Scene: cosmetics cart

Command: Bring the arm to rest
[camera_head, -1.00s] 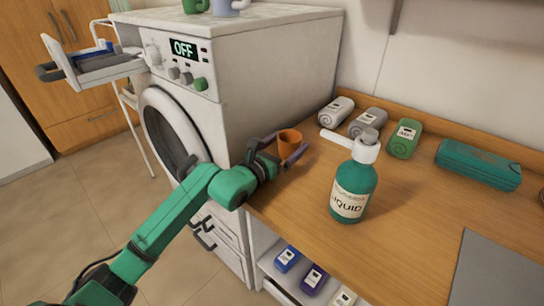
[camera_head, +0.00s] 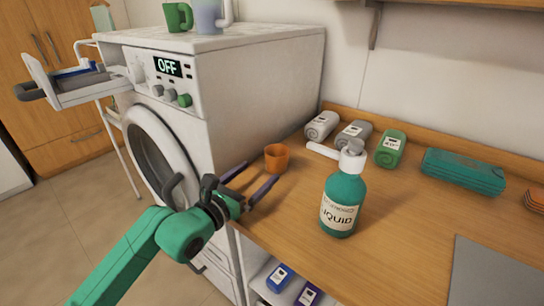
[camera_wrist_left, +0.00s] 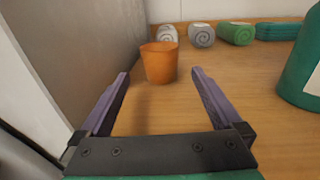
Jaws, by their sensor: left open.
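My left gripper (camera_head: 250,186) is open and empty over the front left edge of the wooden counter. Its two purple-grey fingers also show spread apart in the left wrist view (camera_wrist_left: 158,95). An orange cup (camera_head: 277,158) stands upright on the counter just beyond the fingertips, beside the washing machine. In the left wrist view the orange cup (camera_wrist_left: 159,63) is ahead of the fingers and apart from them. My right gripper is in neither view.
A green pump bottle (camera_head: 342,200) stands right of my left gripper on the counter (camera_head: 400,235). The washing machine (camera_head: 262,90) rises on the left. Rolled towels (camera_head: 322,125) lie along the back, beside a folded green stack (camera_head: 463,172). A grey mat (camera_head: 495,272) lies front right.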

